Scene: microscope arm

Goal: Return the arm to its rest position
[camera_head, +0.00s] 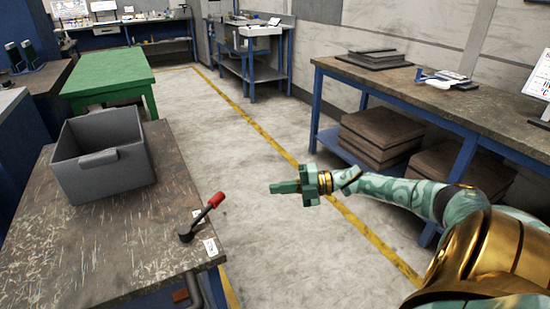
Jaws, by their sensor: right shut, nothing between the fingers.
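My right arm (405,190) reaches in from the right, patterned green and white with gold joints. Its green gripper (284,187) points left over the open floor. The fingers are closed together with nothing between them. The gripper is apart from every table and object. In the picture it is to the right of a black lever with a red handle (216,199), which stands tilted on the near worktable. My left gripper is not in view. No microscope can be made out.
A grey bin (125,165) stands on the worn near worktable (95,240). A green table (115,68) is behind it. A blue-framed bench (440,98) with brown boxes (375,140) underneath runs along the right wall. The concrete floor between, with yellow lines, is clear.

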